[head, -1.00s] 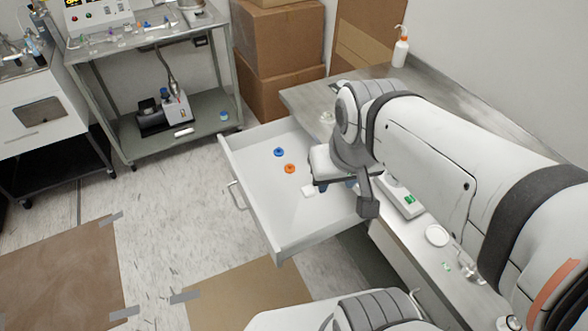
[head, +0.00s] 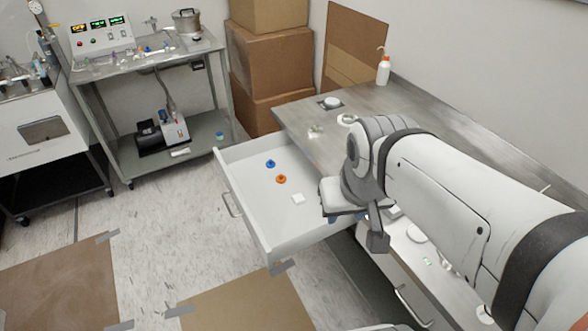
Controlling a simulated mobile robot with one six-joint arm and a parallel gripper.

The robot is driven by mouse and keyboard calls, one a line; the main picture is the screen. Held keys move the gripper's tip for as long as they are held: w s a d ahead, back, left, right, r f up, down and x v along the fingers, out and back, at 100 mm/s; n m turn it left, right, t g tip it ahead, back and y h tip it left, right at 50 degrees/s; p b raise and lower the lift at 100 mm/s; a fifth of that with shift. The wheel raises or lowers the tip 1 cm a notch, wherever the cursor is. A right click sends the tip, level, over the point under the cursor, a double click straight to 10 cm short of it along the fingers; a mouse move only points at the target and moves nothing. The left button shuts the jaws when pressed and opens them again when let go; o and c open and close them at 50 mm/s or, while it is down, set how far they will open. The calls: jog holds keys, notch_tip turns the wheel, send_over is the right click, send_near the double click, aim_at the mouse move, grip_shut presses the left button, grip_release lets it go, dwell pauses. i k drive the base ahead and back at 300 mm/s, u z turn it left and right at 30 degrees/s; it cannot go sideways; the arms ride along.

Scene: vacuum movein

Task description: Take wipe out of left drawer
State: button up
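The left drawer (head: 243,206) is pulled out from the metal-topped bench.
The bench top (head: 300,112) holds a white bottle (head: 383,70) and small items. Cardboard boxes (head: 262,65) stand behind the drawer. A steel cart (head: 172,142) with a pump stands at the back left. Another drawer with a handle is below my arm.

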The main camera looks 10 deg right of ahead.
aim_at(299, 198)
jog(key=i, duration=0.85)
jog(key=u, duration=0.05)
